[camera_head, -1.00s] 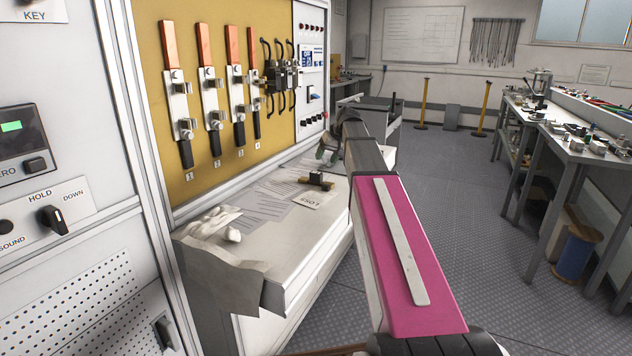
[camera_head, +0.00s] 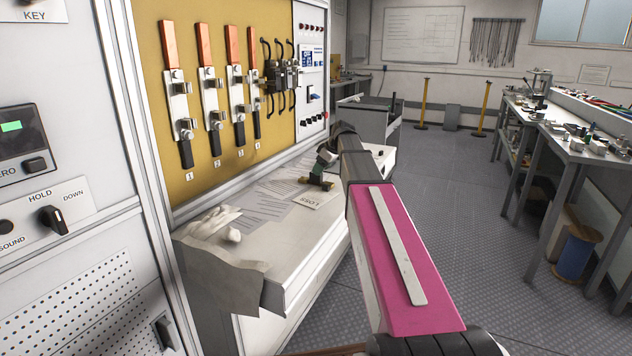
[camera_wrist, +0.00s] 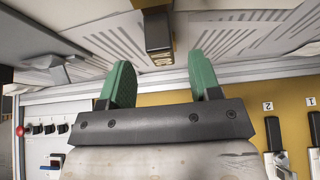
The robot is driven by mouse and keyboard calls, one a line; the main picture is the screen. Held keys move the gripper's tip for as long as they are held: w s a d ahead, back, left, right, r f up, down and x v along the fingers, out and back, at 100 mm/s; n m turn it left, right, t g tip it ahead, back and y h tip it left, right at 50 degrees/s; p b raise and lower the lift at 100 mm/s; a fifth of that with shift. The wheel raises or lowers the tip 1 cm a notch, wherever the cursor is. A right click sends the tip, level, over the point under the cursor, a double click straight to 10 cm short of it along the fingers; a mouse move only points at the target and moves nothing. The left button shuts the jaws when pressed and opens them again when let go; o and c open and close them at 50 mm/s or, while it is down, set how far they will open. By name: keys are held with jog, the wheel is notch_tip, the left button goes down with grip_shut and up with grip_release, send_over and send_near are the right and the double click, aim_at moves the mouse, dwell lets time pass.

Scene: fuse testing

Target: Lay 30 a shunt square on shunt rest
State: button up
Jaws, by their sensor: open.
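A small dark shunt with brass ends (camera_head: 316,182) lies on the bench top beside a card printed "LOSS" (camera_head: 318,199). In the wrist view its dark and brass end (camera_wrist: 157,32) shows at the top, lined up with the gap between my fingers and beyond their tips. My gripper (camera_head: 326,158), with green fingers, is right above and behind the shunt in the head view. In the wrist view my gripper (camera_wrist: 160,72) is open with nothing between the fingers. Whether a finger touches the shunt cannot be told. I cannot pick out the shunt rest.
Printed sheets (camera_head: 258,203) and white gloves (camera_head: 213,224) lie on the bench (camera_head: 290,248). The yellow panel (camera_head: 222,160) with several copper-bladed switches rises behind it. A cluttered workbench (camera_head: 580,145) stands at right. The floor between is clear.

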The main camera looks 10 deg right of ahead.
aim_at(314, 177)
jog(key=shift+x, duration=3)
jog(key=shift+a+r, duration=0.15)
grip_shut()
